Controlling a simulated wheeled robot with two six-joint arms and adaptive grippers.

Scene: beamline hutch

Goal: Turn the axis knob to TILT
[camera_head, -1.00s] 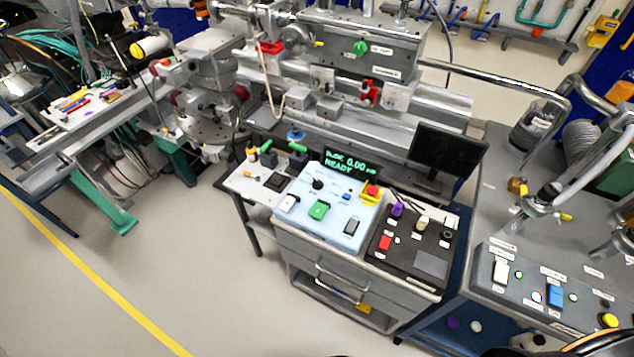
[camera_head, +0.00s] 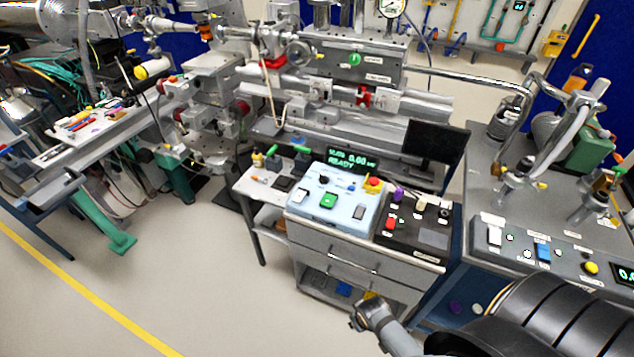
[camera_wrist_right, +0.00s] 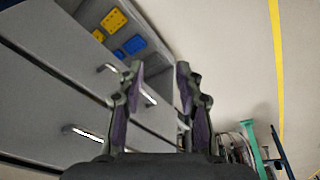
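A light blue control panel (camera_head: 347,222) sits on top of the grey drawer cabinet in the head view. It carries a small black knob (camera_head: 323,180), a green button (camera_head: 328,201) and a red button on yellow. The black panel (camera_head: 408,240) beside it has a purple knob (camera_head: 398,194), a whitish knob (camera_head: 420,204) and a black knob (camera_head: 443,211). The labels are too small to read, so I cannot tell which is the axis knob. My right gripper (camera_head: 369,313) is low in front of the cabinet drawers, below the panels. In the wrist view it (camera_wrist_right: 160,95) is open and empty. My left gripper is not in view.
The green display (camera_head: 352,160) behind the light blue panel shows 0.00 and READY. A dark monitor (camera_head: 435,145) stands behind the black panel. Drawer handles (camera_wrist_right: 83,135) stick out near my right gripper. Another control bench (camera_head: 470,240) stands at right. Floor at left is open.

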